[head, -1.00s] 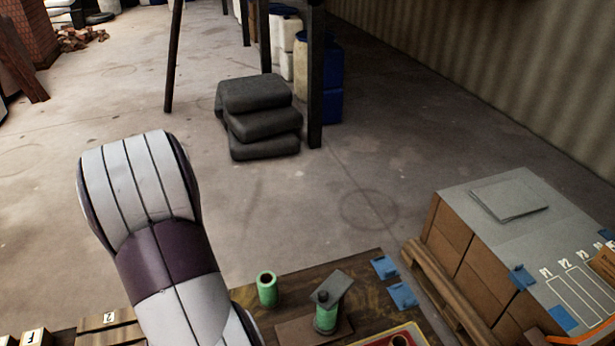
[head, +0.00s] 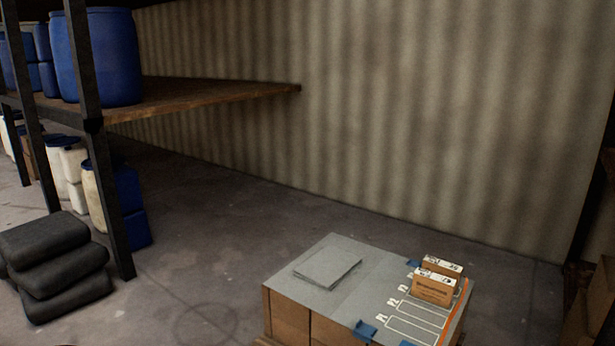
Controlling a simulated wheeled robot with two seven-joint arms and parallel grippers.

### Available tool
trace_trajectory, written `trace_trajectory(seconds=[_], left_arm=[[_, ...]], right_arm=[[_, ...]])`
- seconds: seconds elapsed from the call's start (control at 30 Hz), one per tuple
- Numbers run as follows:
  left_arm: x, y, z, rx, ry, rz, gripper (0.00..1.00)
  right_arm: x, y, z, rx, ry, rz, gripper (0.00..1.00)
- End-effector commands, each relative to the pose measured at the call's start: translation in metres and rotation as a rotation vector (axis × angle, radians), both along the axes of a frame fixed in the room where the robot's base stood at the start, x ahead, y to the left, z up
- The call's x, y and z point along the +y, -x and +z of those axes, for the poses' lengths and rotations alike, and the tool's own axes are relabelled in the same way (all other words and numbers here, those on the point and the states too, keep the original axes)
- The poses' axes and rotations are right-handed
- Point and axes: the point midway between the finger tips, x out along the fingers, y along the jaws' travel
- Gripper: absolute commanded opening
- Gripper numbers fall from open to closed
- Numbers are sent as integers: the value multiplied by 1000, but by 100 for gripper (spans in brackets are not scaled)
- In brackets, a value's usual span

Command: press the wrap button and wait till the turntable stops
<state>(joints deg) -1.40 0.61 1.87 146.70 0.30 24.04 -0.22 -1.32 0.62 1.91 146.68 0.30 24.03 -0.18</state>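No wrap button and no turntable can be made out in the head view. A stack of brown cartons (head: 290,319) under a grey top sheet (head: 340,250) stands at the lower right. A smaller grey sheet (head: 328,266) lies flat on it. Two small brown boxes with white labelled tops stand upright on its right part, a front one (head: 433,290) and a rear one (head: 441,266). White outlined slots are marked beside them. Neither of my grippers is in the picture.
A shelf rack (head: 200,96) with blue drums (head: 108,57) stands at the left, with more containers beneath. Dark stacked sacks (head: 55,262) lie on the floor at the lower left. A corrugated wall (head: 400,120) closes the back. Floor between is clear.

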Motion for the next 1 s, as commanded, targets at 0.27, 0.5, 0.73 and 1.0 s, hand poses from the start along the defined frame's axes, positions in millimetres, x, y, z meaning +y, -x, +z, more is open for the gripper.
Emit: trace_trajectory(seconds=[0.27, 0.5, 0.73, 1.0], left_arm=[[0, 0, 0, 0, 0, 1, 0], [0, 0, 0, 0, 0, 2, 0], [0, 0, 0, 0, 0, 2, 0], [0, 0, 0, 0, 0, 2, 0]], right_arm=[[0, 0, 0, 0, 0, 0, 43], [0, 0, 0, 0, 0, 0, 43], [0, 0, 0, 0, 0, 0, 43], [0, 0, 0, 0, 0, 0, 43]])
